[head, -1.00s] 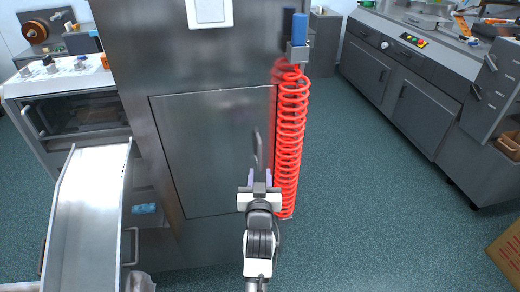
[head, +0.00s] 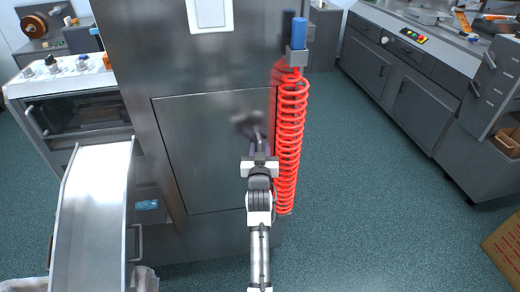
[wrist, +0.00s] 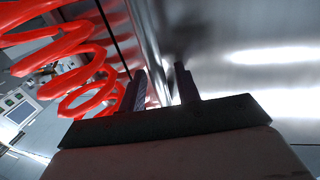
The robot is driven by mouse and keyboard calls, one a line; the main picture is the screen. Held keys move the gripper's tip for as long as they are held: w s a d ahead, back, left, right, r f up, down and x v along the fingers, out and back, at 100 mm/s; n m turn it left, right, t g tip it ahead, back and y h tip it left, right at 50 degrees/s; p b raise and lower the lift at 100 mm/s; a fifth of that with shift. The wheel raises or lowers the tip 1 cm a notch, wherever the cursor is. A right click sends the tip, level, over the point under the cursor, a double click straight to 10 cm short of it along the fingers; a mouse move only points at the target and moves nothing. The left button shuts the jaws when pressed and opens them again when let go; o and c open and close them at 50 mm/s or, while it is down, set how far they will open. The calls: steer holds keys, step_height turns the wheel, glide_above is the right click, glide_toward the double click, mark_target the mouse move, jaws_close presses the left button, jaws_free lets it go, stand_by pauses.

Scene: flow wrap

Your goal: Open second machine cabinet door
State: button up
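The second machine cabinet door is probably the square steel panel (head: 205,165) on the front of the tall steel machine. It sits flush in its dark outline and looks shut. Its upright handle, near the right edge, is mostly hidden behind my gripper (head: 257,142). My gripper is right in front of the panel at the handle's place. In the wrist view, the two dark fingers of my gripper (wrist: 160,88) stand apart. A bright upright metal strip (wrist: 150,50) shows between them; I cannot tell whether it is the handle or the panel edge.
A red coiled hose (head: 291,130) hangs just right of the panel, close to my gripper; it fills the left of the wrist view (wrist: 75,45). A metal chute (head: 95,215) stands at left. Grey counters (head: 425,105) line the right. The green floor (head: 370,220) between is clear.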

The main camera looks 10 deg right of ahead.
jaws_close()
steer(key=shift+s, duration=0.1)
